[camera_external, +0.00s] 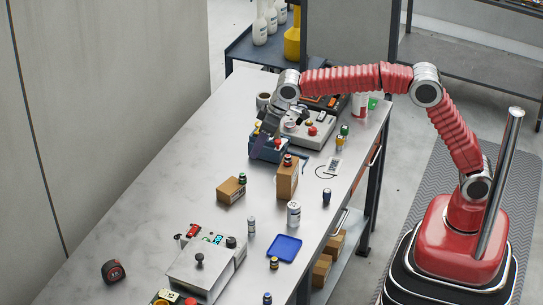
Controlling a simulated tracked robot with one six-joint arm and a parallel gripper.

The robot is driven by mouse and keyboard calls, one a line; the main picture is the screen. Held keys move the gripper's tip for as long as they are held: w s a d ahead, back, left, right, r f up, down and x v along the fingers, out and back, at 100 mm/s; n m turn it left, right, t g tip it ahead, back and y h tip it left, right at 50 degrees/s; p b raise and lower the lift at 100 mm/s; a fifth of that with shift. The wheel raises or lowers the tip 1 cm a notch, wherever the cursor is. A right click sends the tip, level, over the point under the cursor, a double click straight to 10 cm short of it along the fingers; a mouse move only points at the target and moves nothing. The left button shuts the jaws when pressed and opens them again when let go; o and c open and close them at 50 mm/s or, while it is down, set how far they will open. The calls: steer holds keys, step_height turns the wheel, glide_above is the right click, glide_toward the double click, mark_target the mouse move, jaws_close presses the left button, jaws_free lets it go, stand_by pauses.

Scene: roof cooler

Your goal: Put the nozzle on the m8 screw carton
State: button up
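Two brown cartons stand on the grey workbench (148,185): a taller carton (286,182) at mid-bench and a lower carton (229,192) left of it. I cannot read which is the m8 screw carton. A small dark and red piece (287,159) sits on the taller one, and a small dark piece (242,178) is at the lower one's top right corner. I cannot tell which small piece is the nozzle. My gripper (257,150) points down at the left side of a blue bin (272,154), beyond the cartons. Its fingertips are too small to judge.
A white spray can (293,214), a blue tray (284,248) and small bottles stand nearer the front. A grey control box (308,132) is behind the bin. A grey machine (201,267) and a tape measure (113,271) are at the lower left.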

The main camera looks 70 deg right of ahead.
steer(key=s+d+r+m, duration=0.1)
steer(key=s+d+r, duration=0.4)
steer(key=s, duration=0.5)
steer(key=s+d+r, duration=0.3)
steer(key=s+d, duration=0.4)
steer(key=s, duration=0.3)
steer(key=s+d+f, duration=0.3)
steer(key=s, duration=0.8)
steer(key=s+d+f+m+t+h, duration=0.1)
steer(key=s+d+f, duration=0.2)
steer(key=s, duration=0.8)
steer(key=shift+d+f, duration=0.2)
steer(key=shift+f, duration=0.1)
steer(key=shift+o, duration=0.4)
steer(key=shift+w, duration=0.1)
